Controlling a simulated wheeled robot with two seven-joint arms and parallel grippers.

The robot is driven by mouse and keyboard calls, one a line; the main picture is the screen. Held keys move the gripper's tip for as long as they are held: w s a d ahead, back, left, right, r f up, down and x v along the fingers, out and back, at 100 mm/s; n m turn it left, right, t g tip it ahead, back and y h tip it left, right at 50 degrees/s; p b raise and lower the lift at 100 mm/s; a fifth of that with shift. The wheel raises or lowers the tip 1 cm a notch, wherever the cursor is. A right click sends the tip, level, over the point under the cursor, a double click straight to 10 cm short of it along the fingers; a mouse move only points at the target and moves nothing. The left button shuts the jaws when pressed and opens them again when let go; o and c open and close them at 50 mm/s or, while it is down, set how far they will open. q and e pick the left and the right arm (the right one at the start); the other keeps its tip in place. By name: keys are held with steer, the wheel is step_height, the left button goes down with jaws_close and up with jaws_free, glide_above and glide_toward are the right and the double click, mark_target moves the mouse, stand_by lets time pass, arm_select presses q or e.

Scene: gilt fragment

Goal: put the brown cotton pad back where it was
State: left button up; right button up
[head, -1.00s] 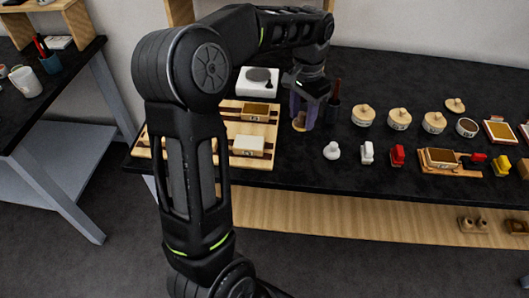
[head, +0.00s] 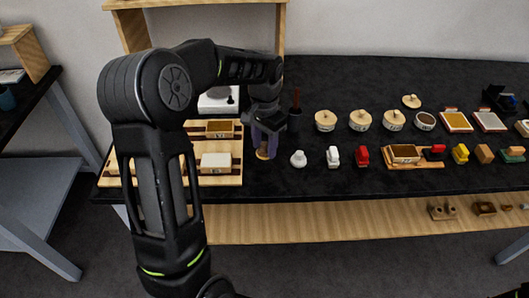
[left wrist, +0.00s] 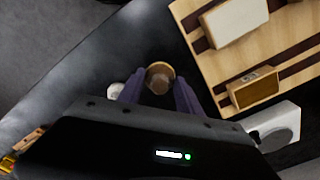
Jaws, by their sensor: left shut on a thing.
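The brown cotton pad (head: 263,154) is a small round tan-brown piece. It shows between the purple fingers of my left gripper (head: 264,143) in the head view, and in the left wrist view the pad (left wrist: 159,78) sits between the two fingertips. My left gripper is shut on it and points down, between the slatted wooden board and a white knobbed piece (head: 298,159). I cannot tell whether the pad touches the black tabletop (head: 270,181). My right gripper is not in view.
The slatted wooden board (head: 232,180) with several blocks lies to the left. Lidded pots (head: 326,121) and a row of small coloured pieces (head: 362,156) lie to the right. The front strip of table is clear.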

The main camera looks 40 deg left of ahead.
mark_target(265, 154)
arm_select(q)
steer(key=shift+f+p, duration=0.3)
steer(key=shift+f, duration=1.55)
steer(key=shift+f, duration=0.15)
steer(key=o, duration=1.2)
step_height(265, 154, up, 12)
steer(key=shift+r+b, duration=0.2)
steer(key=shift+b, duration=0.4)
